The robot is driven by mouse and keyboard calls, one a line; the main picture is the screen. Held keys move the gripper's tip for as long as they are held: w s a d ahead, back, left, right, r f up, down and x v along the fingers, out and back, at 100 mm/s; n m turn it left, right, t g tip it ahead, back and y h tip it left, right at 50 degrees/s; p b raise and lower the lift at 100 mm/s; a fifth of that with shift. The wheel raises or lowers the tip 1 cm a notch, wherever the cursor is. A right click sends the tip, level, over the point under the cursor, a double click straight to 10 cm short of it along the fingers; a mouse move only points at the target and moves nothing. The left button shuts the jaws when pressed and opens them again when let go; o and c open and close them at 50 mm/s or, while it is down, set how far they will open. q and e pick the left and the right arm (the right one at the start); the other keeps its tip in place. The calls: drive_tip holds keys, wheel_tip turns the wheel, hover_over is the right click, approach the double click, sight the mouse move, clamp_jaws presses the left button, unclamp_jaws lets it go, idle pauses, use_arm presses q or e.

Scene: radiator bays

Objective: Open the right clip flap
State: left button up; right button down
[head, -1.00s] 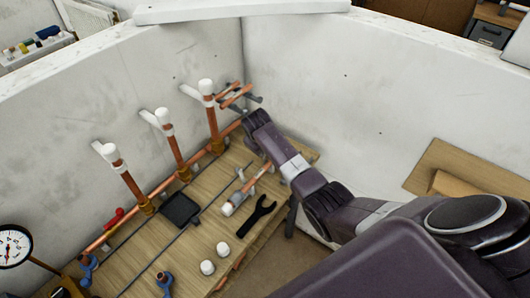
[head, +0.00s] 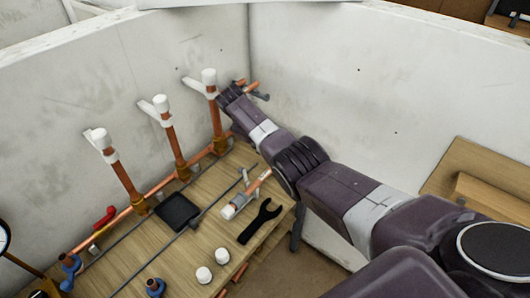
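Three upright copper pipes stand along the left wall, each with a white clip or fitting near its top. A white arm on each reaches toward the wall. The right clip (head: 208,95) is on the pipe nearest the corner; its white flap-like arm (head: 194,84) sticks out to the left. I cannot tell which part is the hinged flap. My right gripper (head: 252,90) is just right of this clip, near the corner, with a short copper piece by its grey fingers. Its dark wrist hides part of this area, and the finger gap is unclear. My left gripper is out of view.
The wooden bench (head: 160,235) holds a black tray (head: 178,212), a black wrench (head: 260,220), white caps (head: 204,274), blue valve handles (head: 154,286) and a red handle (head: 105,217). A copper pipe (head: 165,187) runs low along the wall. The right wall is close behind my arm.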

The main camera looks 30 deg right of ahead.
idle(0.5)
drive_tip(key=c, duration=1.9)
unclamp_jaws()
drive_tip(key=shift+f, duration=0.1)
drive_tip(key=shift+a+r, duration=0.1)
drive_tip(key=shift+r, duration=0.1)
drive_tip(key=v, duration=1.1)
drive_tip(key=shift+r, duration=0.3)
drive_tip(key=shift+a+f, duration=0.1)
